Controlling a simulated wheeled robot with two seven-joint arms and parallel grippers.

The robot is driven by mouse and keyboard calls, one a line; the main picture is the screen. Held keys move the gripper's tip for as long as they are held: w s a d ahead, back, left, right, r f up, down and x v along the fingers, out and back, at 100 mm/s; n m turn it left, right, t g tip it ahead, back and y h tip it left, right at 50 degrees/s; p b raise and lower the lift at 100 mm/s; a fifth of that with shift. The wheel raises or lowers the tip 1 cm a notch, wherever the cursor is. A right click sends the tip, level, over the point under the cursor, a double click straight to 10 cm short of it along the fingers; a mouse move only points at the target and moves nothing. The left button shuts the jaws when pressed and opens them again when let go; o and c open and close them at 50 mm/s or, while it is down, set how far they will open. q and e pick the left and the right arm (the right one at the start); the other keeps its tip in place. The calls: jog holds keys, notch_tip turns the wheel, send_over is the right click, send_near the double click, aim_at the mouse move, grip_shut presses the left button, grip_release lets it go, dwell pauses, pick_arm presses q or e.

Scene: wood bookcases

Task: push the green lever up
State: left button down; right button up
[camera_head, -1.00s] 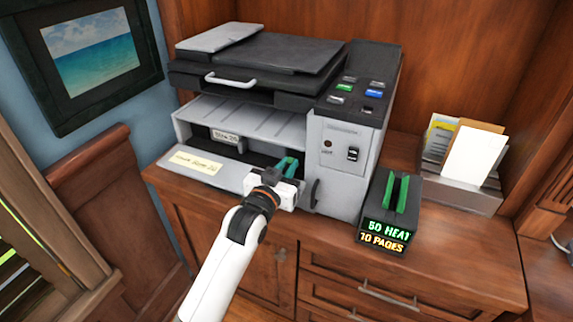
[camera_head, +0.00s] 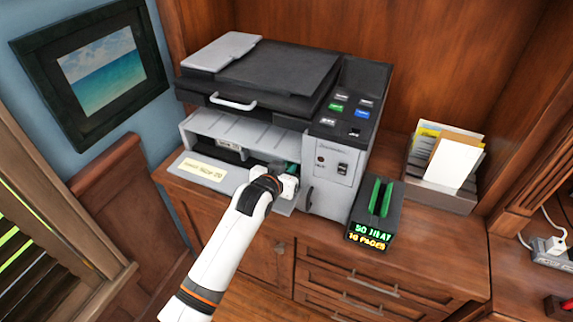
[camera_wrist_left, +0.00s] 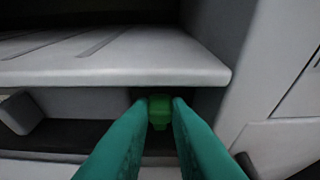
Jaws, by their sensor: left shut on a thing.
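The green lever (camera_wrist_left: 160,110) shows in the left wrist view, inside the printer's open front, just under the edge of a grey tray. My left gripper (camera_wrist_left: 160,112) has its teal fingers on either side of the lever and is shut on it. In the head view, my left gripper (camera_head: 284,172) reaches into the printer (camera_head: 325,190) at the right end of the open front. The lever is hidden there by the wrist. My right gripper is not in view.
The folded-down front flap (camera_head: 205,172) carries a paper label. A small black box (camera_head: 376,210) with green upright plates and a lit display stands right of the printer. A paper holder (camera_head: 440,165) stands further right. A grey tray (camera_wrist_left: 120,60) lies close above the fingers.

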pick_arm(q)
jog(key=c, duration=1.4)
grip_release()
jog(key=shift+o, duration=0.2)
jog(key=v, duration=1.2)
jog(key=shift+r, duration=0.1)
